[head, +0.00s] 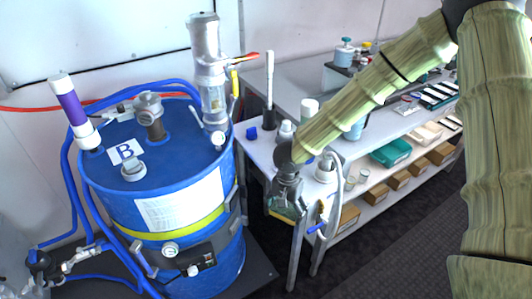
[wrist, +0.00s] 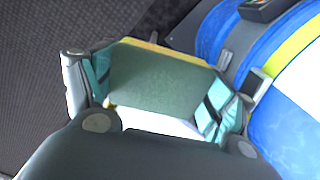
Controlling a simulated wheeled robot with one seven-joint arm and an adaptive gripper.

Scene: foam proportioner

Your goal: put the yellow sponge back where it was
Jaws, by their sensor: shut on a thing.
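My gripper (head: 286,200) hangs in the air between the blue drum and the white table. It is shut on the yellow sponge (head: 281,213), which shows as a thin yellow and green edge below the fingers. In the wrist view the sponge (wrist: 160,83) spans the gap between the two fingers. Its green face is turned to the camera and a yellow strip shows along its far edge. Most of its yellow side is hidden.
A blue drum (head: 110,190) with valves and hoses stands left of my gripper. Dark floor is clear at lower right.

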